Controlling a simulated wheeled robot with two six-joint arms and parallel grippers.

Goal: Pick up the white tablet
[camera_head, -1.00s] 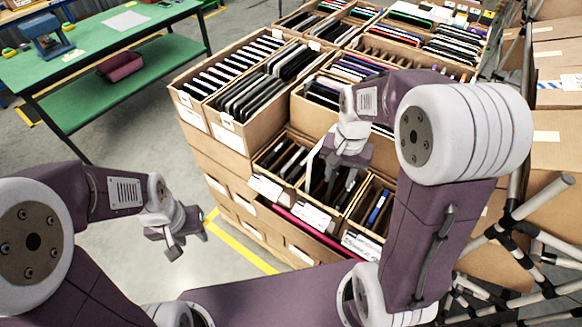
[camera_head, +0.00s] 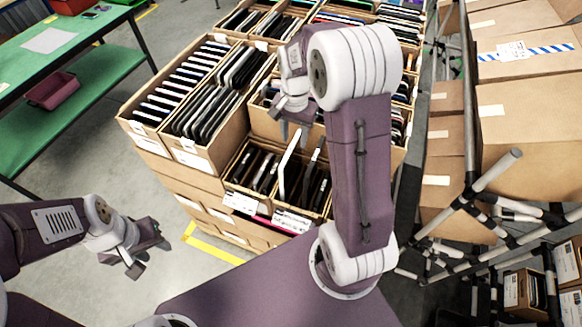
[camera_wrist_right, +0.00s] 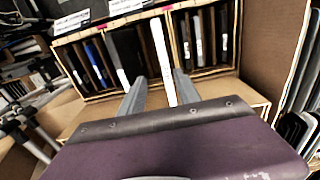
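The white tablet (camera_head: 289,163) stands on edge, slightly tilted, in the low front carton (camera_head: 292,219), its upper part rising above the neighbours. In the right wrist view the tablet (camera_wrist_right: 160,48) shows as a narrow white strip. My right gripper (camera_head: 293,132) is over the tablet's top end. In the wrist view the right gripper (camera_wrist_right: 160,76) has its fingers apart, one on each side of the strip, with gaps; I see no contact. My left gripper (camera_head: 151,258) hangs open and empty over the floor at the lower left.
Dark devices (camera_head: 255,167) fill the neighbouring low carton close by. Taller cartons (camera_head: 202,150) with upright devices stand behind and left. A pipe rack (camera_head: 490,180) and closed cartons (camera_head: 530,125) are at the right. A green table (camera_head: 85,80) is at the far left. Floor near my left gripper is clear.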

